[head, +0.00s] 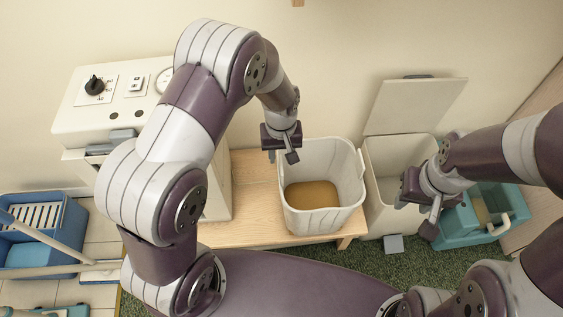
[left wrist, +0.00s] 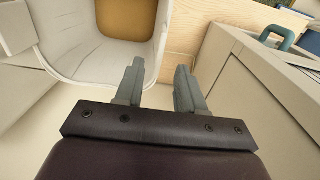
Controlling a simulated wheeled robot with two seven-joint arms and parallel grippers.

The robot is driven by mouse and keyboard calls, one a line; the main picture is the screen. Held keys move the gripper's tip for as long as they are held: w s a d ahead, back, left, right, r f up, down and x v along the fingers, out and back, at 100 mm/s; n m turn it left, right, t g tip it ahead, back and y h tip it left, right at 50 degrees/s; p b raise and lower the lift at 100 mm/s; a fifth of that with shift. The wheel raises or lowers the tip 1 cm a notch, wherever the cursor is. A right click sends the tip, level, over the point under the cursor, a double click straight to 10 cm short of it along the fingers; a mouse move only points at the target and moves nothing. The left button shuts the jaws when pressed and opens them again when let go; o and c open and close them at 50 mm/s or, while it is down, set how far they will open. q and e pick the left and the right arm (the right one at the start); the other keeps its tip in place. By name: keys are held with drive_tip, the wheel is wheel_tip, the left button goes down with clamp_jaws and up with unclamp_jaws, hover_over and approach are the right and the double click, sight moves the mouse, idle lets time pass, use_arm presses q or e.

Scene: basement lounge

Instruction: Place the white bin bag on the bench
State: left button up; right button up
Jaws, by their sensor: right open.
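A white open-topped, bin-shaped container (head: 330,222) stands upright on the pale wooden bench (head: 250,200) in the head view. Its inner bottom is tan. I see no separate loose white bag, and cannot tell whether this container is the bag. My left gripper (head: 282,157) is just left of its rim, above the bench near the wall. In the left wrist view my left gripper (left wrist: 158,88) has its fingers apart with nothing between them; the container (left wrist: 70,52) is at upper left. My right gripper (head: 416,215) is open and empty, in front of the lidded bin.
A cream bin (head: 390,165) with its lid raised and a grey pedal stands right of the bench. A teal caddy (head: 462,228) is further right. A cream machine with knobs (head: 120,88) stands left of the bench. A blue mop bucket (head: 72,228) is at far left.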

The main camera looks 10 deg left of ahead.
use_arm(q)
drive_tip(key=s+a+r+m+t, duration=0.1)
drive_tip(key=s+a+r+m, duration=0.2)
drive_tip(key=s+a+r, duration=0.4)
drive_tip(key=s+r, duration=0.6)
drive_tip(key=shift+a+r+m, duration=0.15)
drive_tip(key=shift+m, duration=0.25)
